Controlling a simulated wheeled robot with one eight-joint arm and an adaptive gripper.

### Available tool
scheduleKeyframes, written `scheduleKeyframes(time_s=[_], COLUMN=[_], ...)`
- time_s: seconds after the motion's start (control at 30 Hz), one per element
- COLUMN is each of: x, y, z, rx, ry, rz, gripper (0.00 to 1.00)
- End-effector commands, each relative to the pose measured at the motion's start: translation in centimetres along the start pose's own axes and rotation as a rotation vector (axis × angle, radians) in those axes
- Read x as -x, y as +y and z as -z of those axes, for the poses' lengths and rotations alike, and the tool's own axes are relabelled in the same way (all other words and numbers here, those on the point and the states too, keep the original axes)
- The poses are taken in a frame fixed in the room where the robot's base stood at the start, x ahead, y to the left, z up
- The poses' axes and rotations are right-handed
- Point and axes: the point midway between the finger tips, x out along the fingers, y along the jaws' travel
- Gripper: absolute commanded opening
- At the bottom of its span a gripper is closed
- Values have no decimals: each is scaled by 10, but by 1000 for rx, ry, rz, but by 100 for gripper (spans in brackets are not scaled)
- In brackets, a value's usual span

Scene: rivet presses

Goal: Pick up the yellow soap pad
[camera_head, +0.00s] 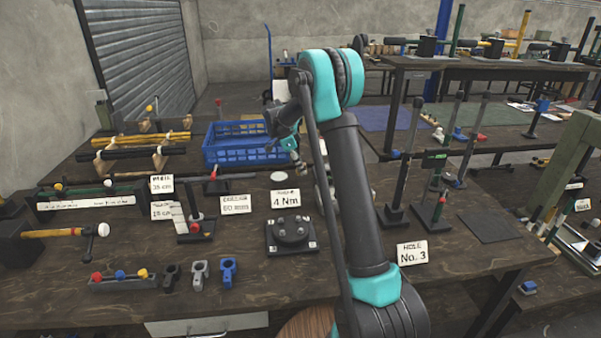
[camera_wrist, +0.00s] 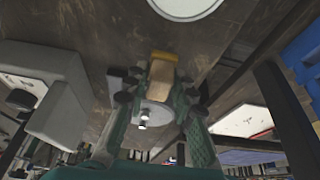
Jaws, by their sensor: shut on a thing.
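The yellow soap pad (camera_wrist: 165,58) shows in the wrist view as a small yellow-tan block between my fingertips. My gripper (camera_wrist: 160,80), with green fingers, is shut on it. In the head view, my gripper (camera_head: 291,152) is over the back part of the near table, beside the blue crate's right end. The pad is hard to make out there, being small and close to my arm. I cannot tell how far the pad is above the tabletop.
A blue crate (camera_head: 222,157) stands left of my gripper. A white disc (camera_head: 278,177) lies on the dark wooden table (camera_head: 130,225), near label cards. Upright press posts (camera_head: 403,165) stand to the right.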

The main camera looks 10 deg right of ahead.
Motion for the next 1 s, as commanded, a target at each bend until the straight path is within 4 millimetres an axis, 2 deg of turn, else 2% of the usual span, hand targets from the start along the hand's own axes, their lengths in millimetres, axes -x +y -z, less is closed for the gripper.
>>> scheduleKeyframes(time_s=[0.3, 0.5, 0.7, 1.0], x=[76, 118, 146, 160], y=[0, 0, 0, 0], z=[32, 49, 61, 66], rx=[0, 0, 0, 0], ry=[0, 0, 0, 0], rz=[0, 0, 0, 0], gripper=[1, 1, 1, 1])
